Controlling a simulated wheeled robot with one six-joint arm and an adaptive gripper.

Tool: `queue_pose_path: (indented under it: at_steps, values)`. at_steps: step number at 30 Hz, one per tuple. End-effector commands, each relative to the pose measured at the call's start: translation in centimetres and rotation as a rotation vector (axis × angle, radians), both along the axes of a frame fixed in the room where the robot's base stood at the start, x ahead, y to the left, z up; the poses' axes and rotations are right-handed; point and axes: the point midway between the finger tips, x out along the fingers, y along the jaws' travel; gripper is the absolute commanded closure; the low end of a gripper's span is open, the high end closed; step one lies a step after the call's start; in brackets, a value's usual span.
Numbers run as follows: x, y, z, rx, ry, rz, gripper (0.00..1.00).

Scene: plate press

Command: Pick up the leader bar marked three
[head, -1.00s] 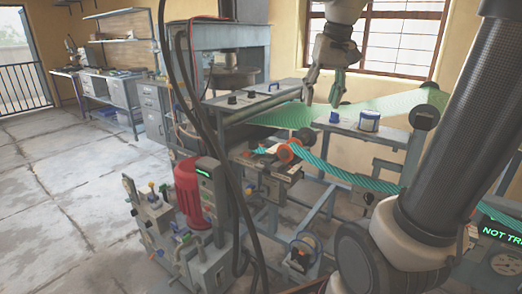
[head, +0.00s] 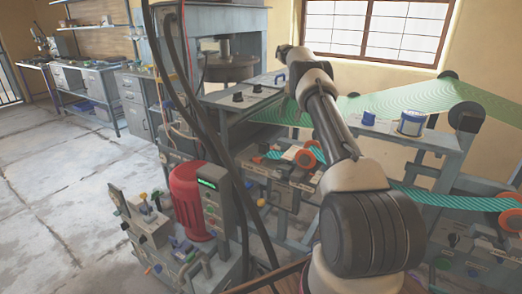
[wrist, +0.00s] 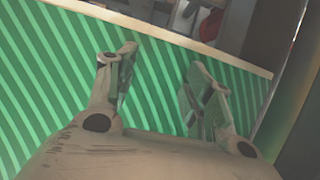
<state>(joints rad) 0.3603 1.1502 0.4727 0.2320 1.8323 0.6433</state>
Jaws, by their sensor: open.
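I cannot make out a leader bar marked three in either view; no such marking is legible. My gripper (wrist: 162,68) is open and empty in the wrist view, its two fingers apart over a green striped sheet (wrist: 55,85) with a pale edge. In the head view my arm reaches away toward the back of the machine, and the fingers are hidden or too small to make out there. The green sheet (head: 385,103) runs across the machine's top in the head view.
A blue-and-white can (head: 411,122) and a blue knob (head: 369,118) stand on the grey shelf. A teal striped band (head: 440,197) runs below, by orange rollers (head: 306,158). Dark cables (head: 190,110) hang left of my arm. A red motor (head: 191,200) stands front left; floor beyond is clear.

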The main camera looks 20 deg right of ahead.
Motion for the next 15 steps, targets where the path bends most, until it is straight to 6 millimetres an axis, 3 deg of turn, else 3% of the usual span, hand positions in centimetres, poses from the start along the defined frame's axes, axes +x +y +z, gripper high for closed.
queue_pose_path:
  at_steps: [5, 15]
  values:
    - [-0.3, 0.5, -0.4, 0.003, 0.006, -0.006, 0.48]
    - [-2.9, 4.3, -0.4, 0.002, 0.005, -0.005, 0.48]
